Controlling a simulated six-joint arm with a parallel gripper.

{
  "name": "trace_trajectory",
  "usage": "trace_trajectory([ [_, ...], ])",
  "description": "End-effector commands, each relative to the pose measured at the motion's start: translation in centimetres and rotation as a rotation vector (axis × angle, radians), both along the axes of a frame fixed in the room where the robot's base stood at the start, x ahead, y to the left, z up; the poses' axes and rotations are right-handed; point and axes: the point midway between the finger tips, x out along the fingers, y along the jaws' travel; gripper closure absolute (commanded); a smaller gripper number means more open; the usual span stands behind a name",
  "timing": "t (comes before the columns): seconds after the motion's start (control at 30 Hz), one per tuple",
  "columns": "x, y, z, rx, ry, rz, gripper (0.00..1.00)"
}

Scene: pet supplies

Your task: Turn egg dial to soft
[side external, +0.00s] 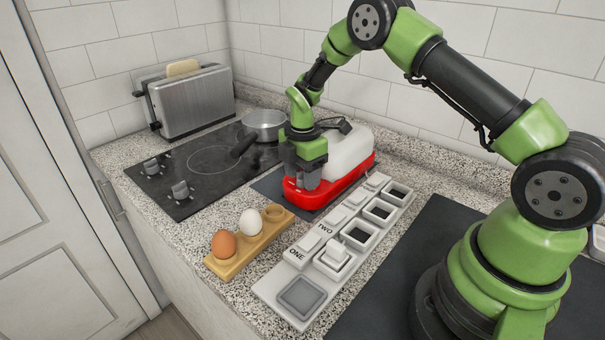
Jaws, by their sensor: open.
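The egg cooker has a red base (360,174) and a whitish upper body (345,150), and stands on a dark mat at the centre of the counter. My gripper (306,182) points down over the near left end of the red base, fingers open. A grey shape shows between and below the fingers; I cannot tell whether it is the dial or part of the fingers. The dial's pointer and any soft mark cannot be made out. Whether the fingers touch the cooker is also unclear.
A wooden holder (232,264) with a brown egg (223,245) and a white egg (251,222) stands in front. A white panel (268,289) with ONE and TWO labels lies to the right. Behind are a hob (175,170), a saucepan (264,124) and a toaster (197,104).

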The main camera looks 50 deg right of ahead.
Motion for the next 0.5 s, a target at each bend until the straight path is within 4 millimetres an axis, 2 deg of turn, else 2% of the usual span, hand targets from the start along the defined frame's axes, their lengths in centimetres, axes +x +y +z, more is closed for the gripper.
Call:
trace_trajectory([
  [0.3, 0.0, 0.0, -0.38, 0.0, 0.0, -0.001, 0.47],
  [0.37, 0.0, 0.0, -0.37, 0.0, 0.0, 0.0, 0.58],
  [0.5, 0.0, 0.0, -0.36, 0.0, 0.0, 0.0, 0.91],
])
